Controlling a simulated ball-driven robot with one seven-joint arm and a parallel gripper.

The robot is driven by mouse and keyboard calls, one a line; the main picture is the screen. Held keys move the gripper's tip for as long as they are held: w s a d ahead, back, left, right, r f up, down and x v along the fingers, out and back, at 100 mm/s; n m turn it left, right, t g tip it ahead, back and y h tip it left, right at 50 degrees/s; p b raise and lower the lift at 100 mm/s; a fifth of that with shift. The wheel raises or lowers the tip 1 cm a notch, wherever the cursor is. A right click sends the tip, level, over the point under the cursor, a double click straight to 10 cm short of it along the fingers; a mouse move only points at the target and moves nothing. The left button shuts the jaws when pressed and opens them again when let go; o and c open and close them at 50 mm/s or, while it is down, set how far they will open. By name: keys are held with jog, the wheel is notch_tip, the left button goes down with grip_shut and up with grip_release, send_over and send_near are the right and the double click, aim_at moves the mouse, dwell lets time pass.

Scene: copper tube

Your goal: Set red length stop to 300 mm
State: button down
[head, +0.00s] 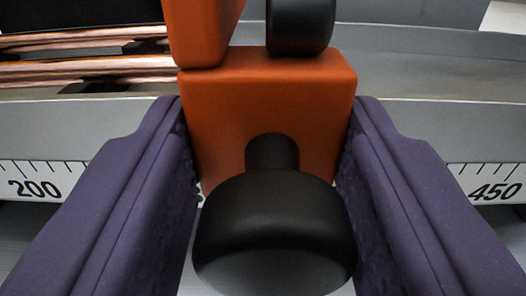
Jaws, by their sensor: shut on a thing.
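The red length stop (230,105) is an orange-red block in the middle of the head view, with an upright orange part at its upper left. A black knob (275,235) sticks out of its front towards me. My gripper (272,165) has one purple finger on each side of the block and is shut on it.
Copper tubes (95,70) lie on dark supports at the left, behind the scale, ending near the stop. A second black knob (300,25) shows above the block. The grey rail (440,115) to the right of the stop is clear.

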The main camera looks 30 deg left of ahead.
jog(key=shift+a, duration=0.15)
jog(key=c, duration=0.8)
grip_release()
jog(key=p+v, duration=0.1)
jog(key=v, duration=0.6)
jog(key=shift+s, duration=0.45)
